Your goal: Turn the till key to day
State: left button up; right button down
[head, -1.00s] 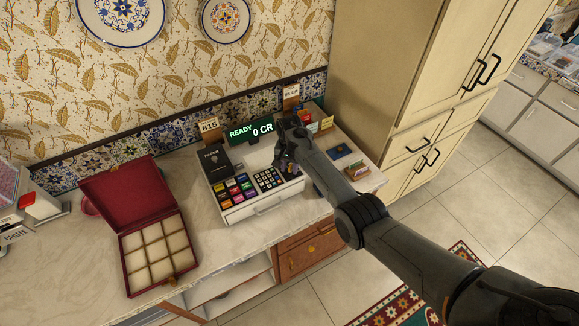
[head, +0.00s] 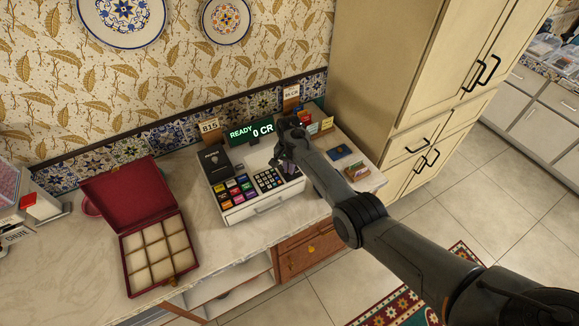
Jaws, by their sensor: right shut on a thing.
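The till (head: 236,213) is white, with coloured keys on the left, a dark number pad (head: 268,180) and a drawer front with a handle. Its green display (head: 251,132) reads "READY 0 CR". My right gripper (head: 284,163) is at the till's right side, above and beside the number pad, pointing down. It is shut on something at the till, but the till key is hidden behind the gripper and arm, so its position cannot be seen. My left gripper is not in view.
An open red box (head: 123,264) with cream compartments stands on the counter to the left. A dark printer (head: 216,165) sits on the till's back left. Small cards and boxes (head: 327,123) stand behind my right arm. Bare counter (head: 204,236) lies between the box and till.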

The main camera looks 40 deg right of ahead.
jog(key=m, duration=0.3)
jog(key=shift+w+a, duration=0.1)
jog(key=shift+w, duration=0.05)
jog(key=m, duration=0.3)
jog(key=shift+w+m, duration=0.1)
jog(key=shift+m, duration=0.3)
jog(key=shift+m+b, duration=0.3)
jog(key=shift+m, duration=0.3)
jog(key=c, duration=1.2)
grip_release()
jog(key=shift+c, duration=0.2)
jog(key=shift+r, duration=0.1)
